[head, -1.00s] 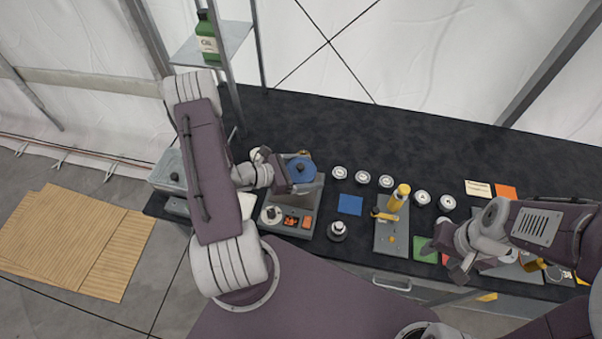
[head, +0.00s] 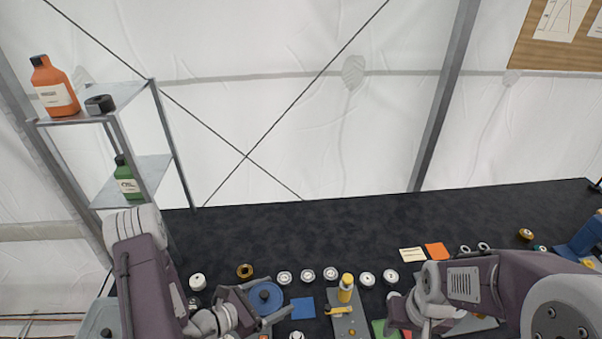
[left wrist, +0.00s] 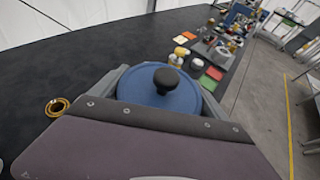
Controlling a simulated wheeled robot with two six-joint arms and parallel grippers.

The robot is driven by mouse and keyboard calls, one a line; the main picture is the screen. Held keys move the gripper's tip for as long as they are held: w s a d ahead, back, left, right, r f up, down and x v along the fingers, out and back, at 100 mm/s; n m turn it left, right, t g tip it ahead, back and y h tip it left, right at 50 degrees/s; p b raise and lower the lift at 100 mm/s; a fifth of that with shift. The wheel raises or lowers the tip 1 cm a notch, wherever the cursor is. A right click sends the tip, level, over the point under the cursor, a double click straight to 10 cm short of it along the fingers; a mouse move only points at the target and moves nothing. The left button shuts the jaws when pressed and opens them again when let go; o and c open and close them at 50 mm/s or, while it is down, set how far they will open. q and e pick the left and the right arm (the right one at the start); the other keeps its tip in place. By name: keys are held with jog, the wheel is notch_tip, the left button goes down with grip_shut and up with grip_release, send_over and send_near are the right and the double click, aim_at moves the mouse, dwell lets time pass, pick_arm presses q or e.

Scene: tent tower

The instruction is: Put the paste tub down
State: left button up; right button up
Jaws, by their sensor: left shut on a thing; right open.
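The paste tub (head: 265,295) shows as a round blue lid with a dark knob. It sits between the fingers of my left gripper (head: 255,305), which is shut on it. In the left wrist view the blue lid (left wrist: 160,90) and its black knob fill the space just beyond the gripper. The tub's lower part is hidden, so I cannot tell whether it touches anything below. My right gripper (head: 408,318) is open, low at the right near a green square, and its fingertips are partly hidden.
A blue square (head: 302,308) lies right of the tub. Several white-topped round pieces (head: 308,275) stand in a row behind it. A brass ring (head: 245,271) lies behind the tub. A shelf rack (head: 130,180) with bottles stands at the left. The dark table's back (head: 330,225) is clear.

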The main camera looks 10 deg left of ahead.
pick_arm(q)
jog(key=shift+m+g+h, duration=0.6)
jog(key=shift+m+g, duration=0.1)
jog(key=shift+m, duration=0.1)
jog(key=w+a+f+b, duration=0.1)
jog(key=a+f+b, duration=0.1)
jog(key=f+b, duration=0.1)
jog(key=a+f+b, duration=0.2)
jog(key=f+b, duration=0.1)
jog(key=b, duration=0.2)
jog(key=w+a+f+b, duration=0.1)
jog(key=a+f+b, duration=0.1)
jog(key=b, duration=0.3)
jog(key=shift+w+f, duration=0.35)
jog(key=shift+f, duration=0.25)
jog(key=shift+s+d+r+m+g+p, duration=0.1)
jog(key=shift+s+r+m+g+p, duration=0.05)
jog(key=shift+s+m+g+p, duration=0.25)
jog(key=shift+s+d+f+h, duration=0.15)
jog(key=shift+s+f+h, duration=0.05)
jog(key=shift+s+h, duration=0.2)
jog(key=shift+d, duration=0.1)
jog(key=shift+r, duration=0.1)
